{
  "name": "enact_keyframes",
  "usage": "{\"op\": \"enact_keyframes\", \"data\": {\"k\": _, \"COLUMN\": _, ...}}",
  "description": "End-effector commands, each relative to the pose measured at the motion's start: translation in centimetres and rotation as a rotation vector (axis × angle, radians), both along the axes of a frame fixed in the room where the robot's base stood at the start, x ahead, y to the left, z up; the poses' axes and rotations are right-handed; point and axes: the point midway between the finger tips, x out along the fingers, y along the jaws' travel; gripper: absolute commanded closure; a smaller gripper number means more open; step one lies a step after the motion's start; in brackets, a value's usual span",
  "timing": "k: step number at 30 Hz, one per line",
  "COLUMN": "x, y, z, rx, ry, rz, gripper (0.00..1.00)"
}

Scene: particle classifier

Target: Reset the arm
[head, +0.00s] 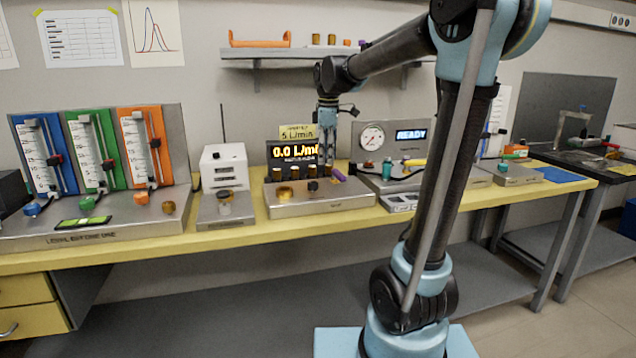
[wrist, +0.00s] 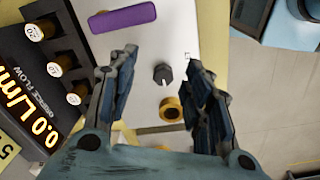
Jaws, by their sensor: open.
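My gripper (head: 327,150) hangs pointing down in front of the flow unit's display (head: 292,153), which reads 0.0 L/min. In the wrist view my gripper (wrist: 162,62) is open, its two dark fingers spread apart with nothing held between them. A black knob (wrist: 162,74) and a brass ring (wrist: 171,108) show on the light panel below, in the gap between the fingers. My arm reaches from my base at the front right, up and over to the left above the bench.
The yellow bench (head: 240,228) carries blue, green and orange meters (head: 98,150) at left, a white box (head: 224,166) and a gauge unit (head: 371,137) reading READY. A purple piece (wrist: 123,17) lies on the panel beside several numbered caps. A shelf (head: 300,54) hangs behind my arm.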

Motion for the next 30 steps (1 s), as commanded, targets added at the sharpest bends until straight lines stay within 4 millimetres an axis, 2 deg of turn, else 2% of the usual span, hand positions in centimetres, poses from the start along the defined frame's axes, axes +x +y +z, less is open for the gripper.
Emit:
{"op": "enact_keyframes", "data": {"k": 5, "x": -3.3, "y": -3.0, "z": -1.2, "rx": 0.010, "ry": -0.016, "rz": -0.154, "gripper": 0.54}}
{"op": "enact_keyframes", "data": {"k": 14, "x": -10.6, "y": -8.3, "z": -5.0, "rx": 0.039, "ry": -0.051, "rz": -0.499, "gripper": 0.54}}
{"op": "enact_keyframes", "data": {"k": 23, "x": -17.8, "y": -12.4, "z": -10.5, "rx": 0.074, "ry": -0.084, "rz": -0.846, "gripper": 0.54}}
{"op": "enact_keyframes", "data": {"k": 30, "x": -23.1, "y": -14.6, "z": -16.0, "rx": 0.108, "ry": -0.109, "rz": -1.122, "gripper": 0.54}}
